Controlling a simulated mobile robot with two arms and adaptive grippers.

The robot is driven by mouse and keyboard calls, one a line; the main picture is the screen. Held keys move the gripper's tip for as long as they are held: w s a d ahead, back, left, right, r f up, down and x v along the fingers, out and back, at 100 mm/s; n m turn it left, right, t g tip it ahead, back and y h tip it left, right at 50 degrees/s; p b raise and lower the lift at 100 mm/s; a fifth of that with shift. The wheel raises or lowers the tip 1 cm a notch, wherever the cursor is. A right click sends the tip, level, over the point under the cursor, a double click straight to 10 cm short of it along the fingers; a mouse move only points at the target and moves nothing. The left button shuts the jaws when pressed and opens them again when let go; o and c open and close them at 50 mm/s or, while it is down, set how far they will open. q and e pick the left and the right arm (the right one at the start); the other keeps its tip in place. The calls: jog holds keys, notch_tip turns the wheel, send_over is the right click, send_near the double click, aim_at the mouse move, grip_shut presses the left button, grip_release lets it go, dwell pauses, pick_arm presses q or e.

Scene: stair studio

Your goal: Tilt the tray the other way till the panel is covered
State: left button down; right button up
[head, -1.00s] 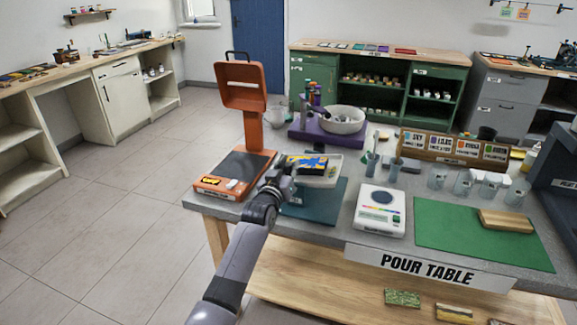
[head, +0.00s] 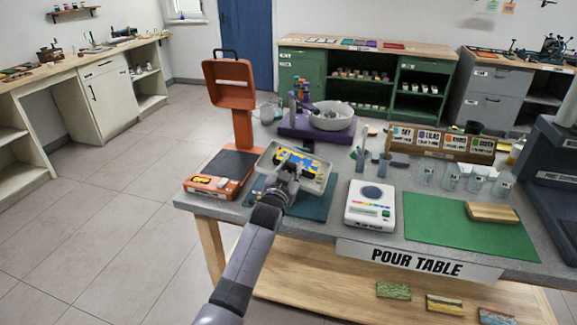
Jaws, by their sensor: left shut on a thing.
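My left gripper (head: 288,178) is shut on the near side of a pale shallow tray (head: 325,172). It holds the tray at the pour table, over a teal mat (head: 318,206). A panel (head: 297,161) lies inside the tray, with blue and yellow patches on its face. The tray is tilted, with its left side higher and its right side lower in the picture. My gripper and wrist hide part of the near rim. Whether any panel surface is bare is too small to tell. My right gripper is not in view.
An orange stand (head: 233,145) is left of the tray. A purple stand with a white bowl (head: 331,115) is behind it. A white scale (head: 370,206) is to the right, then a green mat (head: 455,225) with a wooden block (head: 492,212). Several clear cups (head: 451,177) stand behind.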

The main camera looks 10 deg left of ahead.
pick_arm(q)
jog(key=shift+d+m, duration=0.25)
jog(key=shift+m, duration=0.15)
jog(key=shift+d, duration=0.1)
dwell(0.4)
jog(key=c, duration=1.4)
grip_release()
jog(key=shift+o, duration=0.2)
jog(key=shift+f, duration=0.1)
jog(key=shift+s, duration=0.1)
jog(key=s, duration=1.1)
jog(key=shift+s+a, duration=0.2)
jog(key=shift+s, duration=0.2)
jog(key=shift+f, duration=0.1)
